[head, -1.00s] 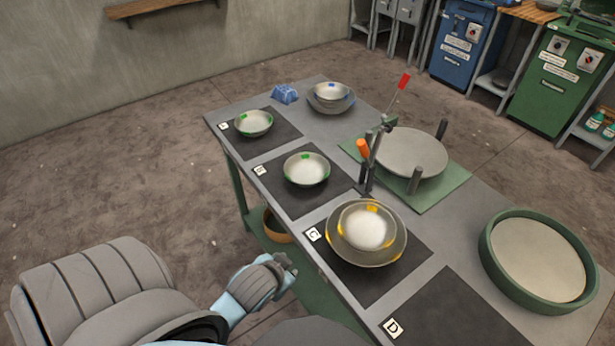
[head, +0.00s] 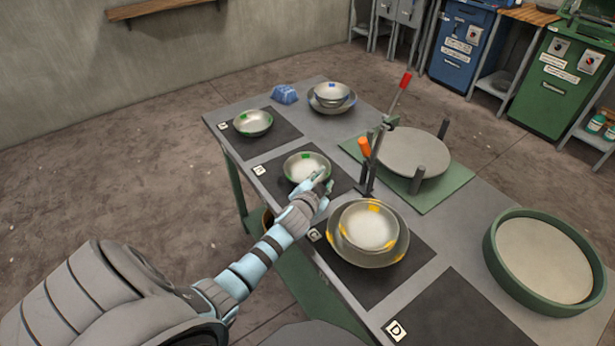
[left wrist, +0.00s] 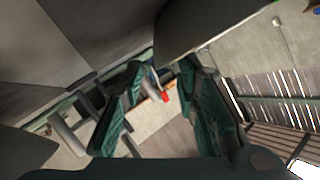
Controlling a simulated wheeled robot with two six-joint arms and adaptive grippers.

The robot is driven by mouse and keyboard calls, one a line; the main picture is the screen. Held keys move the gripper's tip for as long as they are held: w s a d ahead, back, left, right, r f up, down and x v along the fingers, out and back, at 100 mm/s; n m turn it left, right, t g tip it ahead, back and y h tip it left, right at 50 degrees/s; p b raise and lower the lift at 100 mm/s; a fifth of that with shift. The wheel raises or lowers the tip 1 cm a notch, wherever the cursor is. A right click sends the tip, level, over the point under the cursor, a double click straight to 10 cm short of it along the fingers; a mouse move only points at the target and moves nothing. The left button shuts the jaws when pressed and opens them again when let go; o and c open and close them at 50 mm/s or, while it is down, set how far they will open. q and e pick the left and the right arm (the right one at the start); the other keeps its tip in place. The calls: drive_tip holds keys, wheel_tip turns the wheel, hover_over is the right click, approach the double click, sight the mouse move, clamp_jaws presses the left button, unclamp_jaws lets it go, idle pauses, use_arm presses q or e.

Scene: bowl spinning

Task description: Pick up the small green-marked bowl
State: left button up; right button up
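One green-marked metal bowl (head: 300,172) sits on the second dark mat. Another green-marked bowl (head: 253,123) sits on the far-left mat; the two look close in size. My left gripper (head: 322,180) is at the near right rim of the bowl on the second mat and hides part of it; I cannot tell whether it touches. In the left wrist view the fingers (left wrist: 165,78) are spread with a gap between them, and a grey curved surface, perhaps a bowl, shows at the top. My right gripper is out of view.
Yellow-marked nested bowls (head: 367,226) stand close right of my left gripper. Mat D (head: 450,312) is bare.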

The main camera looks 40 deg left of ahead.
sight(325, 176)
use_arm(q)
drive_tip(key=x, duration=0.3)
drive_tip(key=shift+w+a+f+b, duration=0.15)
drive_tip(key=shift+w+f+b, duration=0.1)
drive_tip(key=shift+b, duration=0.1)
drive_tip(key=shift+s+r, duration=0.15)
clamp_jaws()
drive_tip(key=shift+r, duration=0.1)
